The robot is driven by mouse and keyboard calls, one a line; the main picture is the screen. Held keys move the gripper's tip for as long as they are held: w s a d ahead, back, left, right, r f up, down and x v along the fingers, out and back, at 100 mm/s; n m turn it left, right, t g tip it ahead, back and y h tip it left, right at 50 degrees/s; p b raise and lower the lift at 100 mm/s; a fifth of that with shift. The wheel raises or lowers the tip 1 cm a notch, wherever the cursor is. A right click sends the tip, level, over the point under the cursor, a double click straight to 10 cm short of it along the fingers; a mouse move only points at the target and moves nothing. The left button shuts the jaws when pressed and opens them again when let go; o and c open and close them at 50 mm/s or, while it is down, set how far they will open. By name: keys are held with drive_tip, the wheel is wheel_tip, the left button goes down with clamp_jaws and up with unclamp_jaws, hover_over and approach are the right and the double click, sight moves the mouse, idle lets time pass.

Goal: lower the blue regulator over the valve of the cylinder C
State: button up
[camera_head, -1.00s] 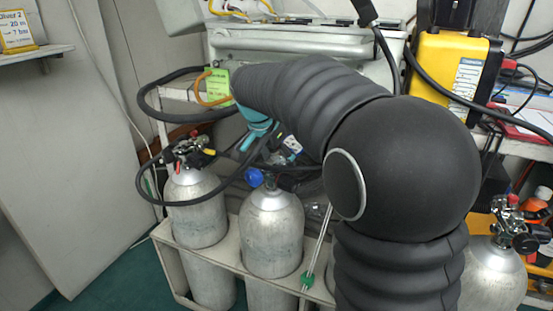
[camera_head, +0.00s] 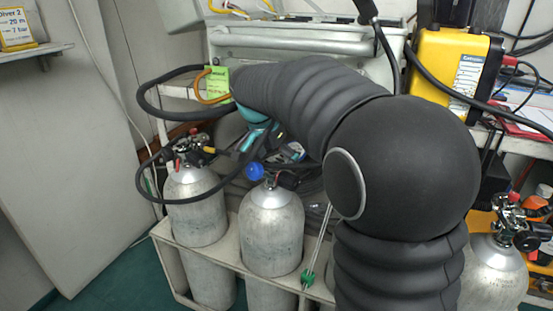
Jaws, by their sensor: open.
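The blue regulator (camera_head: 254,170) shows as a round blue knob at the top of the middle grey cylinder (camera_head: 271,232). A dark part lies beside the knob at the cylinder's neck; I cannot tell whether it is seated on the valve. My gripper (camera_head: 250,140), with teal parts, is open just above and slightly left of the knob. My arm hides part of it, and I cannot tell whether the fingers touch the regulator. No letter shows on any cylinder, so I cannot tell which is C.
A left cylinder (camera_head: 194,205) carries a black regulator with hoses (camera_head: 158,200). A right cylinder (camera_head: 494,272) also has a regulator. The rack (camera_head: 232,262) holds the left and middle cylinders. A yellow case (camera_head: 450,68) stands on the shelf behind my arm.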

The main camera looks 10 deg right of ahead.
drive_tip(key=shift+r, duration=0.1)
drive_tip(key=v, duration=1.2)
drive_tip(key=shift+w, duration=0.1)
